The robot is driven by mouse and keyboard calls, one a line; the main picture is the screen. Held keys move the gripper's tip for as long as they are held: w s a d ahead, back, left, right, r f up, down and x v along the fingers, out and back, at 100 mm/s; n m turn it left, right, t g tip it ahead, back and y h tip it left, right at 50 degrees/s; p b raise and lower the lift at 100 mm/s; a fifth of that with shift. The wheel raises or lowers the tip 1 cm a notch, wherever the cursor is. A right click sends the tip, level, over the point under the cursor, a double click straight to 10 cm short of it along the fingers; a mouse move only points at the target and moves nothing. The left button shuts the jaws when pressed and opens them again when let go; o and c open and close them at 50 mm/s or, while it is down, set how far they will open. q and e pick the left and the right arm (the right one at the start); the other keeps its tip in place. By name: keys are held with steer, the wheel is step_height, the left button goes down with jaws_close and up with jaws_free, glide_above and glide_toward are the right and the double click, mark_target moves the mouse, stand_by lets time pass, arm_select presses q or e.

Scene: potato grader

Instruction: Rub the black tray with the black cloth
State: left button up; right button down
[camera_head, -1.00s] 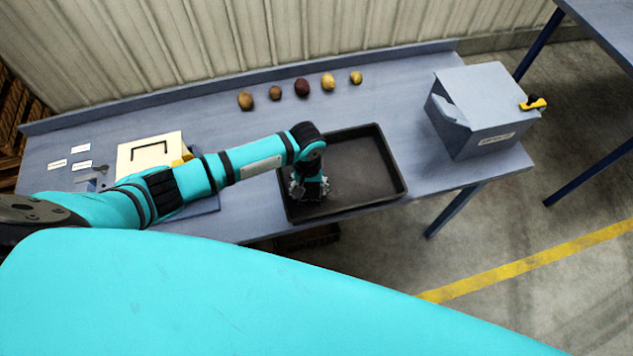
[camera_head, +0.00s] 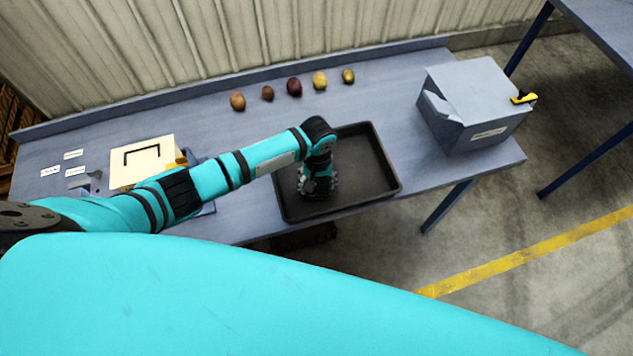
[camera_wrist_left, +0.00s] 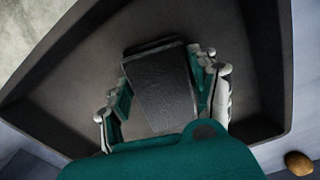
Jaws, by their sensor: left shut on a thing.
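The black tray (camera_head: 362,160) lies flat on the blue-grey table, and it fills much of the left wrist view (camera_wrist_left: 245,70). My left gripper (camera_head: 318,190) points down inside the left part of the tray. In the left wrist view my left gripper (camera_wrist_left: 165,90) is shut on a dark, roughly rectangular cloth (camera_wrist_left: 160,85) held between its fingers. The cloth is low over the tray floor; whether it touches cannot be told. The cloth is hidden behind the gripper in the head view. My right gripper is not in view.
Several potatoes (camera_head: 294,87) stand in a row behind the tray. A grey box (camera_head: 472,105) with a yellow-black item (camera_head: 524,97) is at the right. A cream box (camera_head: 143,160) and small labels are at the left. The table's front edge is close to the tray.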

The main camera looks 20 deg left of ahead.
mark_target(318, 183)
arm_select(q)
step_height(318, 183, up, 3)
steer(key=shift+r+p, duration=0.2)
steer(key=shift+p, duration=0.55)
steer(key=shift+r, duration=1.3)
steer(key=shift+r, duration=0.1)
steer(key=shift+r, duration=1.4)
